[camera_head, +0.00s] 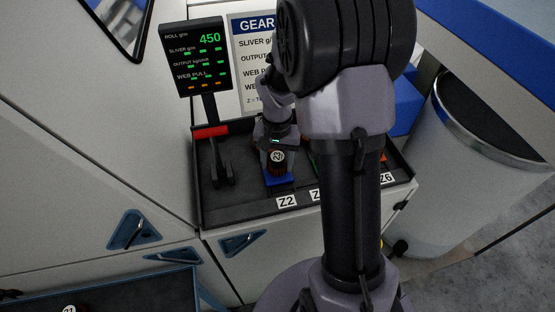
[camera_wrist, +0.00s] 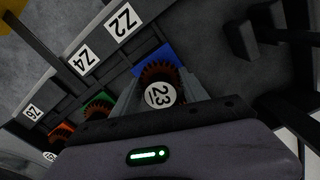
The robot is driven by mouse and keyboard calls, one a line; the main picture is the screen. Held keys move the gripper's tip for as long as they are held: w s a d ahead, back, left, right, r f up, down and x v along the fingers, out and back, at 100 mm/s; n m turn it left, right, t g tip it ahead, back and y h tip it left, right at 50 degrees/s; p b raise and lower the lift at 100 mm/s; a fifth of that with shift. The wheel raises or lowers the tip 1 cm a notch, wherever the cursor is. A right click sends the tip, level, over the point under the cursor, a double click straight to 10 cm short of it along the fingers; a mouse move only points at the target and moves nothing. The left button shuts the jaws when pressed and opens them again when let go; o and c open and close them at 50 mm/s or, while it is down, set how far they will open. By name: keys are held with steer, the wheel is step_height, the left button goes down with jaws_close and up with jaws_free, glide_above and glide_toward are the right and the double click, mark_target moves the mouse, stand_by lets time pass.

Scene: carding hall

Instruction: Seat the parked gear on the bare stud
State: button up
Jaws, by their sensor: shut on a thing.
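My gripper (camera_wrist: 160,88) is shut on a dark brown toothed gear (camera_wrist: 158,70) with a round white cap, which seems to read 23. The gear is upright, with the fingers on either side of it. It is over the blue patch (camera_wrist: 149,56) by the Z2 label (camera_wrist: 123,19); I cannot tell whether it touches it. In the head view the gear (camera_head: 277,165) shows below my gripper (camera_head: 275,150), over the blue patch (camera_head: 279,180). I cannot make out a bare stud in either view.
More gears sit on a green patch (camera_wrist: 96,99) and an orange patch (camera_wrist: 60,130), partly behind my gripper. Dark lever-like parts (camera_head: 222,172) and a red bar (camera_head: 210,132) stand left in the tray (camera_head: 245,212). A display (camera_head: 202,58) stands behind; a grey bin (camera_head: 465,175) is right.

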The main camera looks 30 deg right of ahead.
steer(key=shift+f+b, duration=0.45)
steer(key=shift+f, duration=0.5)
steer(key=shift+r, duration=0.1)
steer(key=o, duration=1.5)
steer(key=shift+o, duration=0.2)
step_height(320, 180, up, 17)
steer(key=p, duration=0.3)
steer(key=shift+r, duration=0.2)
